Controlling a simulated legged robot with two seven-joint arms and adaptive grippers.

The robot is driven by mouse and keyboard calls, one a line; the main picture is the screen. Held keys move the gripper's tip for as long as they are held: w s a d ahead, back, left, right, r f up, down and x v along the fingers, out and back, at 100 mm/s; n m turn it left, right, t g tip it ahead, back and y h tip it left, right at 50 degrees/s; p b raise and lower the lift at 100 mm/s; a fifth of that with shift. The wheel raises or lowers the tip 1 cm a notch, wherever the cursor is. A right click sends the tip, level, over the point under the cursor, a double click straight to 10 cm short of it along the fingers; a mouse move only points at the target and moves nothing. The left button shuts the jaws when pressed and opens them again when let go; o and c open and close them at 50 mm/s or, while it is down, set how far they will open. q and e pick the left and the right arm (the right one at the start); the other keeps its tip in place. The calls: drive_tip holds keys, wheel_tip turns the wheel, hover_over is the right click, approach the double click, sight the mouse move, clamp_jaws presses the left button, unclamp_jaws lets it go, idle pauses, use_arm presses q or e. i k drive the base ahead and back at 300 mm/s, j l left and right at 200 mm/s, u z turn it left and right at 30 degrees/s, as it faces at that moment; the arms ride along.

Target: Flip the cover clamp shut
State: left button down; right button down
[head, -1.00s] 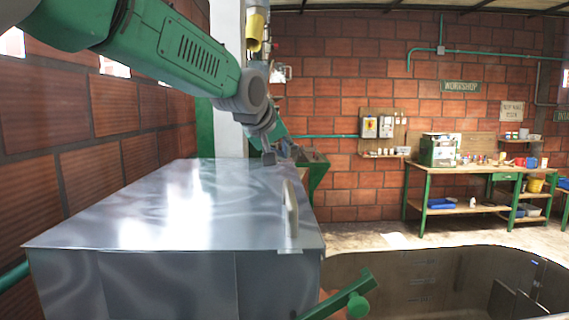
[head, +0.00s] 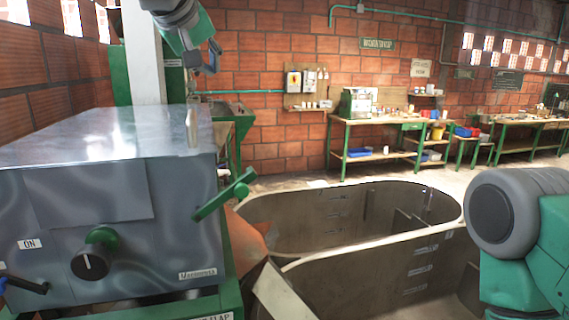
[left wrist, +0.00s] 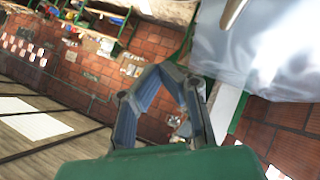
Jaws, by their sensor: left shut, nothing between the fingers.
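The pulper's grey metal cover (head: 110,135) is down on the machine at the left of the head view. A dark lever (head: 22,284) shows at the lower left edge. My left gripper (head: 212,70) is above and beyond the cover, apart from it. In the left wrist view its fingers (left wrist: 164,69) meet at the tips with nothing between them. My right gripper is out of view.
A pale handle (head: 191,135) stands at the cover's right edge. A black knob (head: 91,264) is on the front panel. A large open tank (head: 360,235) lies to the right. A workbench (head: 385,122) stands by the brick wall. A pale pillar (head: 143,60) rises behind the cover.

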sight(239, 187)
drive_tip(key=k+l, duration=0.8)
drive_tip(key=l, duration=0.25)
